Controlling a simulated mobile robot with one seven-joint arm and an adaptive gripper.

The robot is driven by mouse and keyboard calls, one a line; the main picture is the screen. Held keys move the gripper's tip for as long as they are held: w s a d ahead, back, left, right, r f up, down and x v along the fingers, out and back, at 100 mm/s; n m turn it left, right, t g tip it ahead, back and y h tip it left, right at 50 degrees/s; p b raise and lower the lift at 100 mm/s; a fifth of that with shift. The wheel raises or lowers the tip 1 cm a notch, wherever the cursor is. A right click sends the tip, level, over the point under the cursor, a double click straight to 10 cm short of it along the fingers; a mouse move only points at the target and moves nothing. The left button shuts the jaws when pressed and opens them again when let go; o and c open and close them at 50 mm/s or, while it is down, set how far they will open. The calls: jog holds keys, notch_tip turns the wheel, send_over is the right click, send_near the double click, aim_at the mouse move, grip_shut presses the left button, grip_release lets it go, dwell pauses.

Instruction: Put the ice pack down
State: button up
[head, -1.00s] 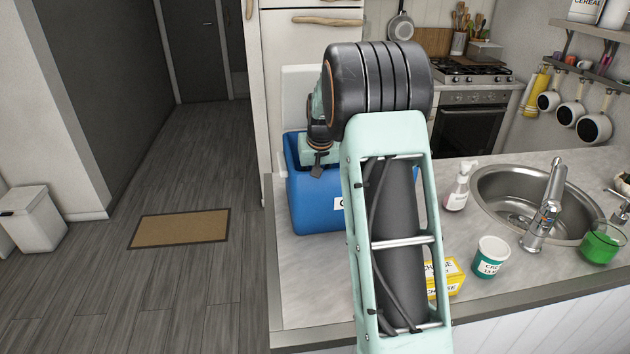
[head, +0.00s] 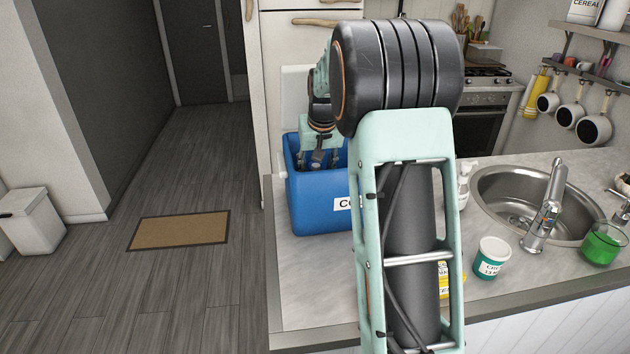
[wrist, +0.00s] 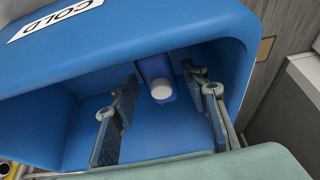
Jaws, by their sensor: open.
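A blue cooler box (head: 318,205) labelled COLD stands open on the counter in the head view; its wall also shows in the wrist view (wrist: 190,30). My gripper (head: 320,160) reaches down into its opening. In the wrist view my gripper (wrist: 162,85) is open, with its fingers apart inside the box. A blue ice pack (wrist: 152,68) with a white round cap is inside the box, between and beyond the fingers as seen there. I see no finger closed on it. Most of its body blends with the blue walls, and the head view hides it.
A white and teal tub (head: 491,258), a yellow box (head: 446,280), a pump bottle (head: 464,185), a sink (head: 510,195) and a green-filled glass (head: 602,243) are right of the box. My arm hides part of the counter (head: 310,290). The counter front left is clear.

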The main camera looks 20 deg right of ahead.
jog(key=v, duration=0.6)
jog(key=shift+b, duration=0.4)
